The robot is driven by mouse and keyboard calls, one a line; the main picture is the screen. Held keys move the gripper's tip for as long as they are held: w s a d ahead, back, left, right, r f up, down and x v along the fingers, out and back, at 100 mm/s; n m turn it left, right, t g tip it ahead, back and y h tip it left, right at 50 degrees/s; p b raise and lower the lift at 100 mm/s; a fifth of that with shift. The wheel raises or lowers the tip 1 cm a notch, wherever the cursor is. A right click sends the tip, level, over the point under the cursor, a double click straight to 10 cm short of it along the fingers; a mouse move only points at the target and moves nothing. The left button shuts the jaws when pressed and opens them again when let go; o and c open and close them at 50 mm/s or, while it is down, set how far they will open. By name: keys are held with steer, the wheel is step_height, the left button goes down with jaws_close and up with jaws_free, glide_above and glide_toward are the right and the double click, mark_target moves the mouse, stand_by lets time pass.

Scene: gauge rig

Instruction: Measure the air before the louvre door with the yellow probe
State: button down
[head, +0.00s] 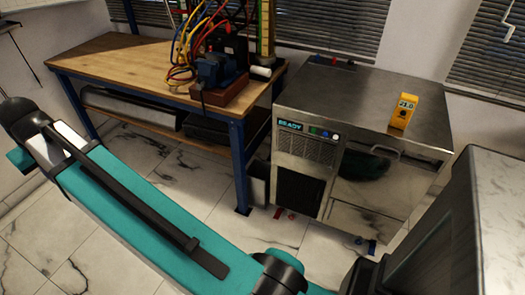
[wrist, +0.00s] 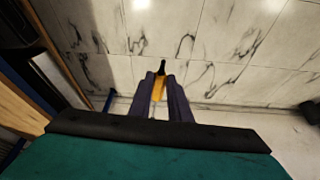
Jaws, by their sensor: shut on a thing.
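My gripper (wrist: 161,82) shows in the wrist view, its two dark fingers shut on the yellow probe (wrist: 158,88). The probe's black tip (wrist: 162,66) points away from the fingers, with pale floor tiles behind it. In the head view I cannot make out the gripper or the probe. A steel cabinet (head: 365,95) stands at the right, with a slatted grille (head: 308,150) and a dark panel (head: 299,192) on its front left. I cannot tell for sure which is the louvre door.
A wooden-topped workbench (head: 110,58) with blue legs stands left of the cabinet, holding a blue vise (head: 216,70) and coloured cables (head: 190,40). The cabinet display (head: 290,125) reads READY. Small red and blue items lie on the floor by the cabinet's foot. Marble tiles (head: 110,240) are clear at front left.

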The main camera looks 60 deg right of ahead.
steer(key=s+d+f+m+g+h+p, duration=0.1)
steer(key=s+d+f+m+g+p, duration=0.3)
steer(key=d, duration=0.7)
steer(key=s+d+m+t+p, duration=0.1)
steer(key=s+d+p, duration=0.1)
steer(key=s+d, duration=0.6)
steer(key=s+d+f+m+g+h+p, duration=0.1)
steer(key=s+d+f+m+g+p, duration=0.15)
steer(key=d, duration=1.05)
steer(key=s+d+f+m+g+y+p, duration=0.1)
steer(key=s+d, duration=0.4)
steer(key=s, duration=0.6)
steer(key=s+d+f+m+g+y+p, duration=0.1)
steer(key=s+d+m+p, duration=0.3)
steer(key=s, duration=0.7)
steer(key=s+d+f+m+g+y+p, duration=0.1)
steer(key=s+d+p, duration=0.3)
steer(key=s, duration=0.7)
steer(key=shift+d+f+m+y, duration=0.5)
steer(key=shift+d+f+m, duration=0.2)
steer(key=shift+d, duration=0.15)
steer(key=d+f+b, duration=0.3)
steer(key=d+f, duration=0.2)
steer(key=d, duration=0.3)
steer(key=shift+w+f, duration=0.3)
steer(key=shift+f, duration=0.05)
steer(key=shift+d, duration=0.1)
